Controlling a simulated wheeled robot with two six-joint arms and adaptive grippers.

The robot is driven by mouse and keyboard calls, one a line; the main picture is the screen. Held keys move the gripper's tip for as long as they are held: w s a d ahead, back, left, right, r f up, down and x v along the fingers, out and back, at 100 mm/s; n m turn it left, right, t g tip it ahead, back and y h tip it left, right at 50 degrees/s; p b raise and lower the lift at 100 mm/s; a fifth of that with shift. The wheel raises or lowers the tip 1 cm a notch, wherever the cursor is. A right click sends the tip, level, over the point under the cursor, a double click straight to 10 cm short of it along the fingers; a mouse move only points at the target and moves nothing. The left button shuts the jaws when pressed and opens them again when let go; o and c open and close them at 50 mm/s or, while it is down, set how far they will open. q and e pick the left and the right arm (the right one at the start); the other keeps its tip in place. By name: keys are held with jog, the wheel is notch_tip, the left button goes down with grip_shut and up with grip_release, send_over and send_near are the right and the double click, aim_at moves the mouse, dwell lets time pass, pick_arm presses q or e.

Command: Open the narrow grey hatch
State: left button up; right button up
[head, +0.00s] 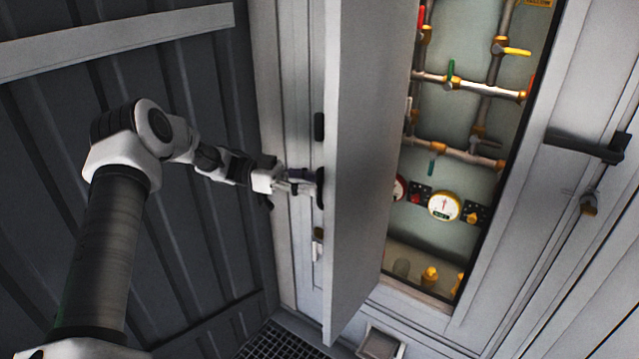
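The narrow grey hatch (364,150) stands swung out from its frame, seen nearly edge-on in the middle of the head view. Behind it the bay is exposed, with pipes and valves. My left gripper (316,186) is at the left edge of the hatch, by a dark handle (320,187). Its fingers reach the handle, but they are small and partly merged with it, so I cannot tell whether they are closed on it. My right gripper is not in view.
Inside the opening are pipes (470,90) with coloured valve levers and a round gauge (444,206). A grey door with a dark latch (588,145) stands at the right. A ribbed dark wall (60,200) is at the left, and a floor grate (280,342) lies below.

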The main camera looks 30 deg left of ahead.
pick_arm(q)
jog(key=v, duration=0.9)
jog(key=shift+a, duration=0.35)
jog(key=shift+r, duration=0.1)
jog(key=shift+s, duration=0.1)
